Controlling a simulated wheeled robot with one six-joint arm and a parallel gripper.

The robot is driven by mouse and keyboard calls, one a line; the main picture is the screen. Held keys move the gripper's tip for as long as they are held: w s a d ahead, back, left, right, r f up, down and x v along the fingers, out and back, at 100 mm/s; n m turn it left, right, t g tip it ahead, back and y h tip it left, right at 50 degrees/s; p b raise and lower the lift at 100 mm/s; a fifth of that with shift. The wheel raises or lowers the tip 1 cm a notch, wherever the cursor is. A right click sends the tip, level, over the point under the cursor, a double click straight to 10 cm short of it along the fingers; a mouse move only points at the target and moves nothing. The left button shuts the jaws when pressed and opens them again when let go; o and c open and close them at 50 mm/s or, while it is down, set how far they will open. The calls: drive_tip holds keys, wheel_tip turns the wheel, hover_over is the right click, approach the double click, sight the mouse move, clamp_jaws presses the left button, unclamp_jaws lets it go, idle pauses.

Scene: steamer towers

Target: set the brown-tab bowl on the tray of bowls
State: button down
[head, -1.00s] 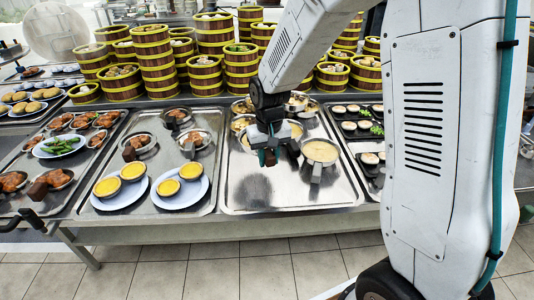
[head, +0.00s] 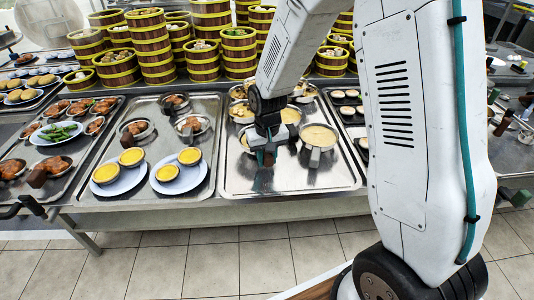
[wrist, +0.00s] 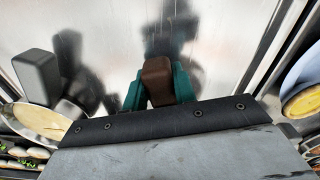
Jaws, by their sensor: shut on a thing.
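My gripper (head: 266,157) hangs over the right-hand steel tray (head: 330,180), which carries several metal bowls. In the wrist view its teal fingers (wrist: 158,88) are shut on a brown tab (wrist: 158,75). The bowl of that tab is hidden behind the gripper body there, and I cannot make it out clearly in the head view. A bowl of pale soup (head: 318,136) with a dark grey tab stands on this tray just right of my gripper; a pale-filled bowl with a grey tab (wrist: 38,75) also shows at the left of the wrist view.
The front of the right tray is bare. The tray to its left holds yellow cups (head: 132,157) on blue plates and small metal bowls (head: 192,125). Steamer towers (head: 152,50) stand behind. A dark tray of small dishes (head: 346,95) lies to the right.

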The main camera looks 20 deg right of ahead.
drive_tip(key=shift+f, duration=0.5)
idle(0.6)
drive_tip(key=c, duration=1.1)
unclamp_jaws()
drive_tip(key=shift+o, duration=0.2)
drive_tip(key=shift+r, duration=3.9)
drive_tip(key=shift+s+r, duration=0.1)
drive_tip(key=shift+r, duration=2.15)
